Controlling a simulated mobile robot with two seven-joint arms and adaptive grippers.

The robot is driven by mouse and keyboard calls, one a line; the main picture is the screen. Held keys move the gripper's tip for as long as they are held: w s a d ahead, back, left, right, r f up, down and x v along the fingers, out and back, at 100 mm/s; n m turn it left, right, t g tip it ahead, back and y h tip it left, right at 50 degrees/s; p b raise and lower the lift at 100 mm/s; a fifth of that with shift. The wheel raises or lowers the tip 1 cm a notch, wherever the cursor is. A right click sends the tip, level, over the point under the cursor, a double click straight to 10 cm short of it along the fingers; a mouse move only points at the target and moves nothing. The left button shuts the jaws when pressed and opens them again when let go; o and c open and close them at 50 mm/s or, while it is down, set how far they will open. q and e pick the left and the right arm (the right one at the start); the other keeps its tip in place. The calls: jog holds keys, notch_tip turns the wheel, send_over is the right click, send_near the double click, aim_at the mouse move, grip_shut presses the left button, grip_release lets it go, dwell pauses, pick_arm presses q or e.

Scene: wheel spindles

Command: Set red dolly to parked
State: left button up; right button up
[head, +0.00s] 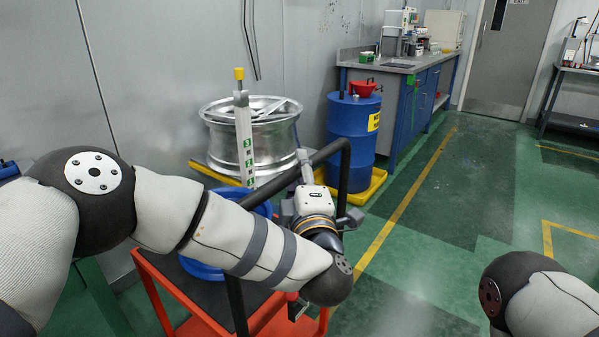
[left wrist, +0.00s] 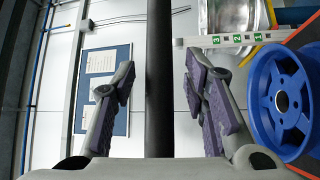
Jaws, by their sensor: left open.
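The red dolly (head: 176,287) stands low in the head view, with a dark deck and a blue wheel (head: 198,268) on it. My left arm covers much of it. Its black push handle (head: 345,165) rises at the right and bends over the top. My left gripper (head: 306,172) is at the handle's top bar. In the left wrist view its fingers (left wrist: 162,85) are open, with the black handle bar (left wrist: 160,40) running between them and gaps on both sides. The blue wheel (left wrist: 282,100) also shows there at the right. My right gripper is out of view.
A white numbered post (head: 243,140) with a yellow top and a large silver rim (head: 270,130) stand behind the dolly. A blue drum (head: 352,125) stands on a yellow tray (head: 375,184). Green floor (head: 430,220) is open to the right.

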pick_arm(q)
jog(key=shift+w+r, duration=0.1)
jog(key=shift+w, duration=0.3)
jog(key=shift+c, duration=0.2)
grip_shut()
